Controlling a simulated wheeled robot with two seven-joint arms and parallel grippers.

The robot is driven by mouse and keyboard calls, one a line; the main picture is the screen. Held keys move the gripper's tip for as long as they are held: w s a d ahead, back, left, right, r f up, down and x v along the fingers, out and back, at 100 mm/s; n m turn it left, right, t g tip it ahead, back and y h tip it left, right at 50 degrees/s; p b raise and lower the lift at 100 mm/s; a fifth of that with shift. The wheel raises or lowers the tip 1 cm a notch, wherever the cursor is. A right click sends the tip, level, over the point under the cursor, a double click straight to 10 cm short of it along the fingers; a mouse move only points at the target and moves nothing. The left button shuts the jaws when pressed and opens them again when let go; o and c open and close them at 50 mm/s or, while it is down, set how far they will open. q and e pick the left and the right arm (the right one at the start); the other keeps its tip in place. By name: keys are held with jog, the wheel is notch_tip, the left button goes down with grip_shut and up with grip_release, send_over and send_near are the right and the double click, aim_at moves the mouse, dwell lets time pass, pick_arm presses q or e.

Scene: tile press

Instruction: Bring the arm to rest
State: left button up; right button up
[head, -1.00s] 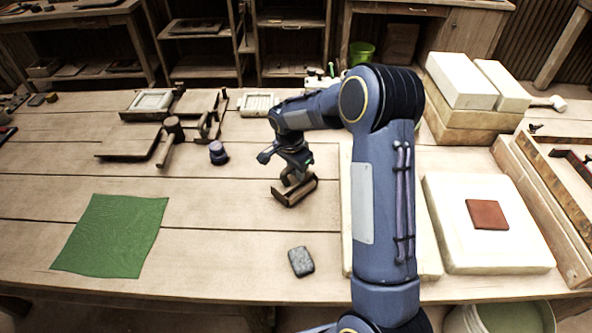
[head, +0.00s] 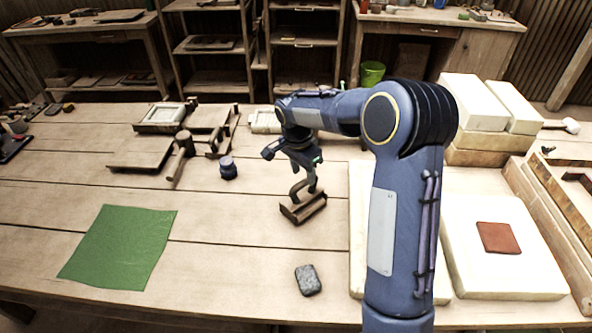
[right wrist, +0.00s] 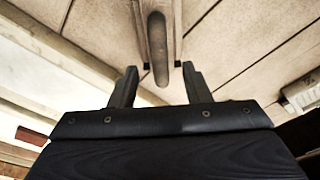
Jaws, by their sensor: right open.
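My right arm crosses the head view, and its right gripper (head: 313,184) is low over the table, beside a small wooden tool (head: 304,209) with a curved handle. The gripper is open. In the right wrist view the two fingers (right wrist: 151,88) are apart, and the tool's rounded handle (right wrist: 157,50) lies ahead of and between them. I cannot tell whether a finger touches it. The tool rests on the tabletop. My left gripper is not in view.
A green cloth (head: 118,247) lies at left and a grey stone (head: 308,280) in front. A red-brown tile (head: 498,238) sits on a pale slab (head: 470,285) at right. A dark blue jar (head: 228,168) and wooden frames stand farther back. The table between cloth and stone is clear.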

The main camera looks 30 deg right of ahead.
jog(key=shift+s+r, duration=0.15)
jog(key=shift+r, duration=0.25)
jog(key=s+a+r+n+t+y+p, duration=0.1)
jog(key=s+a+r+n+y, duration=0.15)
jog(key=s+r, duration=0.35)
jog(key=s+a+r+n+t+y+p, duration=0.1)
jog(key=s+r+n, duration=0.3)
jog(key=s, duration=0.4)
jog(key=s+a+n+t+y, duration=0.1)
jog(key=s+a+n, duration=0.2)
jog(key=s, duration=0.4)
jog(key=s+a+n+t+y+p, duration=0.1)
jog(key=s+a+n+t, duration=0.1)
jog(key=s+a+n, duration=0.2)
jog(key=s, duration=0.3)
jog(key=shift+s+a+r, duration=0.15)
jog(key=shift+s+a, duration=0.15)
jog(key=shift+s, duration=0.05)
